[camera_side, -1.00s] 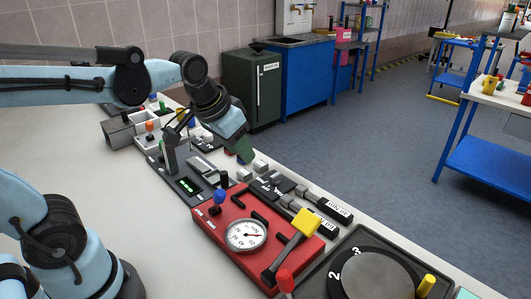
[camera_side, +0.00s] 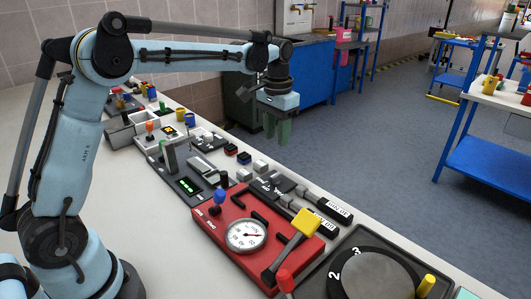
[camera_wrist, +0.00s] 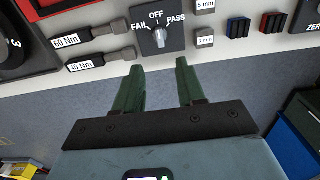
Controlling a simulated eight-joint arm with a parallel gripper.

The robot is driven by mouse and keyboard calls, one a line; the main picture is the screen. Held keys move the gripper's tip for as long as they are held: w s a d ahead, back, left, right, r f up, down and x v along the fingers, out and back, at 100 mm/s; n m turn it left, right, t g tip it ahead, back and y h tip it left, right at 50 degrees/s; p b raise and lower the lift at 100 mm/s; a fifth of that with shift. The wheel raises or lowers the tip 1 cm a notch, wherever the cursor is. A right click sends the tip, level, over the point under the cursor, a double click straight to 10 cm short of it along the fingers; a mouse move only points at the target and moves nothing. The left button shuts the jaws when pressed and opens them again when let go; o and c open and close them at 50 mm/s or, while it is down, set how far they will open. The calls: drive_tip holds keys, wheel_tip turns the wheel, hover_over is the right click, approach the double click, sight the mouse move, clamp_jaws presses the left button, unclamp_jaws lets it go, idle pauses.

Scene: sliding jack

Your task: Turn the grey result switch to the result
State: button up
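The grey result switch (camera_wrist: 160,38) sits on a dark plate marked FAIL, OFF and PASS in the wrist view. Its grip stands roughly upright, appearing to point at OFF. In the side view the switch's dark plate (camera_side: 268,187) lies near the bench's far edge; the grip itself is too small to read there. My gripper (camera_wrist: 158,75) is open and empty, with two green fingers apart below the switch in the wrist view. In the side view my gripper (camera_side: 277,138) hangs above and beyond the bench edge, clear of the switch.
Torque tools labelled 60 Nm (camera_wrist: 95,33) and 40 Nm (camera_wrist: 100,60) lie left of the switch in the wrist view. Grey gauge blocks (camera_wrist: 205,38) lie to its right. A red box with a dial (camera_side: 209,234) and a green display unit (camera_side: 188,186) stand nearby.

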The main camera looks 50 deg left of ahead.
sight(275, 174)
wheel_tip(275, 174, down, 12)
drive_tip(key=shift+r, duration=0.1)
idle(0.5)
clamp_jaws()
